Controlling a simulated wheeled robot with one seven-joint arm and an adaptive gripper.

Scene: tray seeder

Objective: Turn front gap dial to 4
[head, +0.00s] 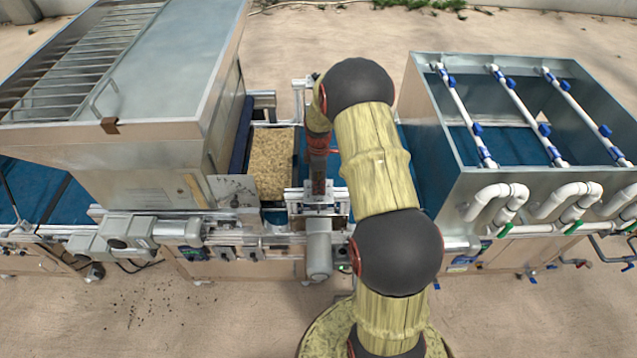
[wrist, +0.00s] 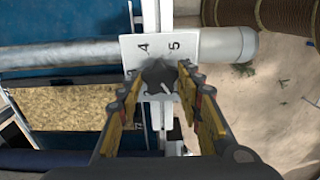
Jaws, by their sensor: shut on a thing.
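The front gap dial (wrist: 160,74) is a dark, lobed knob on a pale plate (wrist: 190,46), in the middle of the wrist view. The numerals 4 and 5 show on the plate just above the knob, 4 to the left and 5 to the right. A white mark shows at the knob's lower right; I cannot tell for certain which numeral the knob points at. My gripper (wrist: 161,88) has its two yellow-and-black fingers on either side of the knob and is shut on it. In the head view the dial cannot be made out under my arm.
A tray of tan granular material (head: 272,165) lies on the conveyor left of my arm. A large metal hopper housing (head: 165,100) stands further left. A metal tank with white pipes (head: 480,185) stands at the right. A grey cylindrical motor (head: 319,250) juts out at the front.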

